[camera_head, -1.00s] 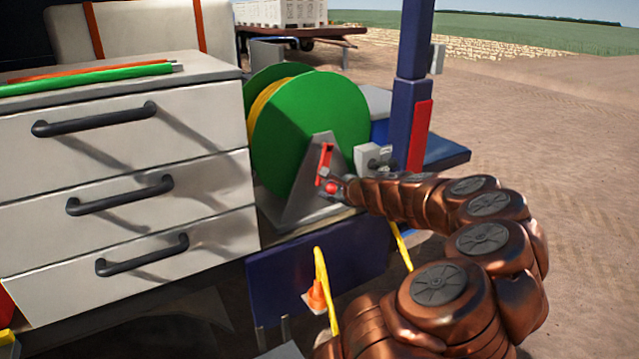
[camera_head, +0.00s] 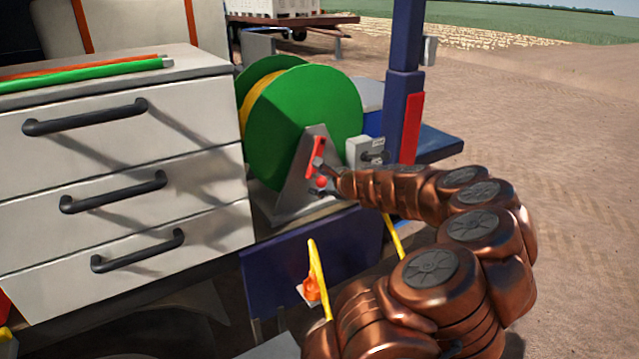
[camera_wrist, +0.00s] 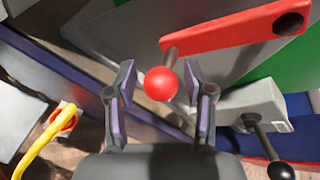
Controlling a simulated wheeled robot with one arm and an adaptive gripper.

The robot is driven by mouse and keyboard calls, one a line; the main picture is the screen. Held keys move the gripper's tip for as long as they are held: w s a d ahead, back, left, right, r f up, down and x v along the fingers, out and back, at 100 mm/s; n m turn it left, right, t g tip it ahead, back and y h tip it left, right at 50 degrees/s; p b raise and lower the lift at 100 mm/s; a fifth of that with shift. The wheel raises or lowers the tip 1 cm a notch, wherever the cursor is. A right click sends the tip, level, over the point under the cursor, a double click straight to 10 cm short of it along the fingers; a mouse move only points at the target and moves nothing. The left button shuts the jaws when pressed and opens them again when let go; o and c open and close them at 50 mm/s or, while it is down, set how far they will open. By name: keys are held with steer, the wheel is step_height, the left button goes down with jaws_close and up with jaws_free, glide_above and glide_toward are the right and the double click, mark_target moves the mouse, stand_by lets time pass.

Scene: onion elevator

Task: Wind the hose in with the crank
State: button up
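The hose reel (camera_head: 305,120) has green round flanges with yellow hose (camera_head: 259,103) wound between them, on a grey triangular stand (camera_head: 296,190). The red crank arm (camera_head: 317,153) is on its near side and ends in a red ball knob (camera_head: 321,183). In the wrist view the crank arm (camera_wrist: 235,30) runs up and right from the knob (camera_wrist: 160,83). My gripper (camera_wrist: 160,90) has one finger on each side of the knob, with a visible gap on both sides.
A grey box (camera_head: 365,152) stands right of the reel; its black-knobbed lever (camera_wrist: 262,140) is close to my right finger. A blue post (camera_head: 405,90) rises behind it. A drawer cabinet (camera_head: 120,170) is at the left. Open ground lies to the right.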

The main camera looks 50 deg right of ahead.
steer(key=shift+o, duration=0.2)
steer(key=shift+s+a+r, duration=0.1)
steer(key=shift+s+r, duration=0.15)
steer(key=shift+s, duration=0.15)
steer(key=v, duration=1.1)
steer(key=shift+a, duration=0.15)
